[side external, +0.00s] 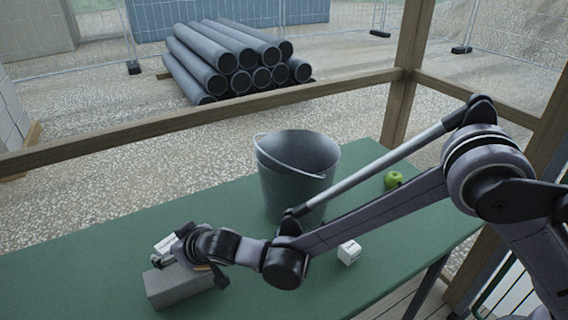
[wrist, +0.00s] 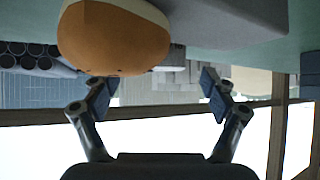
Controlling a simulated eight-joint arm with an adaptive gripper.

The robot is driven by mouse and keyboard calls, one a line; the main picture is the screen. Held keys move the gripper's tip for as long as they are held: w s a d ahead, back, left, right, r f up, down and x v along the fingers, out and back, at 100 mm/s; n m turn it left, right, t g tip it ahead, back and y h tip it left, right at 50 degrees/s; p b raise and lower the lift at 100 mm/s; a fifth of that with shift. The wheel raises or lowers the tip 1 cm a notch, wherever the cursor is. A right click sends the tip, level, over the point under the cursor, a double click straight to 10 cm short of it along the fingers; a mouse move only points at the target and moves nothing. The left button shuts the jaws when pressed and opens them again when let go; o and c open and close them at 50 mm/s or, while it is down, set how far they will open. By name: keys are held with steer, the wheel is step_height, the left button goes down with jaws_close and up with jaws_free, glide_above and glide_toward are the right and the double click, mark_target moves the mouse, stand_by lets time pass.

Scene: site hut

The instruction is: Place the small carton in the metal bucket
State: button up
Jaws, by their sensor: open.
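A small white carton (side external: 348,252) with dark marks stands on the green table, to the right of my gripper and below my forearm in the side view. The grey metal bucket (side external: 285,185) stands upright at the middle of the table, its handle resting across the rim. No carton shows inside, but its floor is hidden. My gripper (side external: 193,256) is at the left, low by a grey block (side external: 178,288) and a white item (side external: 165,245) that it partly covers. In the wrist view my gripper (wrist: 155,88) has its fingers apart, with nothing clearly held.
A rounded orange-brown object (wrist: 110,40) shows close in the wrist view, beside the grey block (wrist: 225,18). A green apple (side external: 393,180) lies right of the bucket. A wooden rail (side external: 200,117) runs behind the table (side external: 75,265); its left part is clear.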

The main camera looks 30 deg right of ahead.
steer(key=shift+x, duration=1.2)
steer(key=c, duration=1.2)
